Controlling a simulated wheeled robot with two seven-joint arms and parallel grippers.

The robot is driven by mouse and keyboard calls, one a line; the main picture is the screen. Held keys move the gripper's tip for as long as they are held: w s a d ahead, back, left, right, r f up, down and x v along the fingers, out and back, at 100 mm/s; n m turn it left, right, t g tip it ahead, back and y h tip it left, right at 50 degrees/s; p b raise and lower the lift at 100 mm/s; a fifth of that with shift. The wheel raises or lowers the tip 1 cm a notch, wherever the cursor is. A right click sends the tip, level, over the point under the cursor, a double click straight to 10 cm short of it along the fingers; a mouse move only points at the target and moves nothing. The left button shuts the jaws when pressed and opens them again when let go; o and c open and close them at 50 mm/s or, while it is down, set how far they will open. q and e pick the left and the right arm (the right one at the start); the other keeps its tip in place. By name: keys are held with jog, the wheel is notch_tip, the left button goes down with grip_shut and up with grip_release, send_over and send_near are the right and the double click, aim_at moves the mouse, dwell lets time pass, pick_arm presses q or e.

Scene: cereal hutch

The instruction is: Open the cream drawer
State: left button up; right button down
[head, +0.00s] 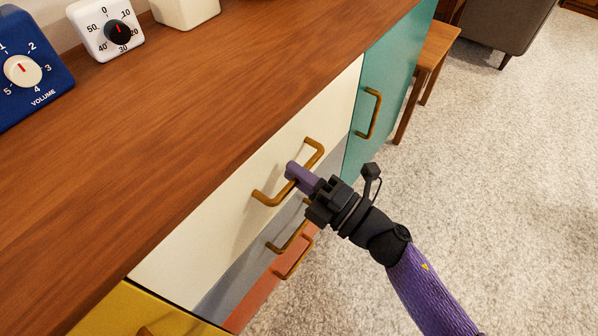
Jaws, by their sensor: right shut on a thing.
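The cream drawer (190,245) is the top one in the stack at the middle of the wooden cabinet. Its front looks flush with the cabinet face, so it appears closed. Its brass bar handle (313,150) runs along the front. My right gripper (292,172) comes in from the lower right, with its purple fingers shut on the middle of this handle. The fingers hide the part of the handle they grip. My left gripper is not in view.
Below are a grey drawer (232,281) and a coral drawer (265,290) with brass handles. A teal door (388,75) is on the right, a yellow front (150,305) at lower left. A blue volume dial box (30,75) and white timer (100,30) stand on top. Carpet (500,170) is clear at right.

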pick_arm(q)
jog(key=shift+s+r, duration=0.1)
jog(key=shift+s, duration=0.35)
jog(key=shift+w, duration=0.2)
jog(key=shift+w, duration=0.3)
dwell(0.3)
